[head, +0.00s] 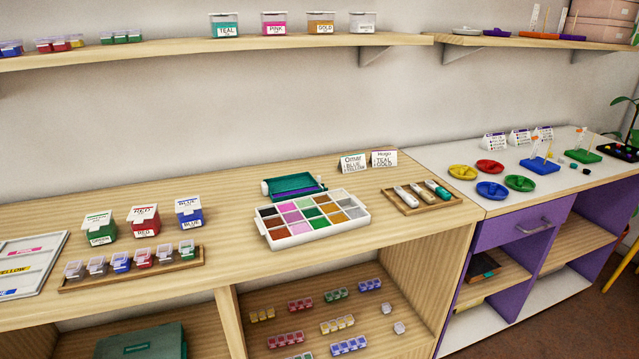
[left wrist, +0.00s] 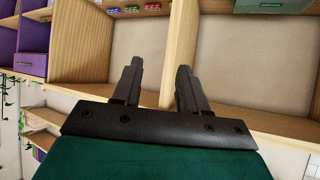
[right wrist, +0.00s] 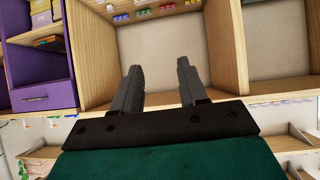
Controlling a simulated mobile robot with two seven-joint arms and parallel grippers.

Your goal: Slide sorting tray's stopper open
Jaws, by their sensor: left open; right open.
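A white tray (head: 320,234) divided into several compartments of coloured beads lies on the wooden counter in the head view. Right behind it is a shallow teal tray-like piece (head: 293,181) with a purple strip (head: 302,194) along its front and a pale part at its left end. I cannot tell for certain which piece is the stopper. Neither gripper shows in the head view. My left gripper (left wrist: 160,70) is open and empty in the left wrist view. My right gripper (right wrist: 158,70) is open and empty in the right wrist view. Both are away from the trays.
Left on the counter (head: 225,235) are lidded bead boxes (head: 143,222) and a wooden rack (head: 135,271) of small containers. Right of the white tray is a wooden tray (head: 420,204) with tubes. Name cards (head: 354,163) stand behind. Bead strips lie on the shelf below.

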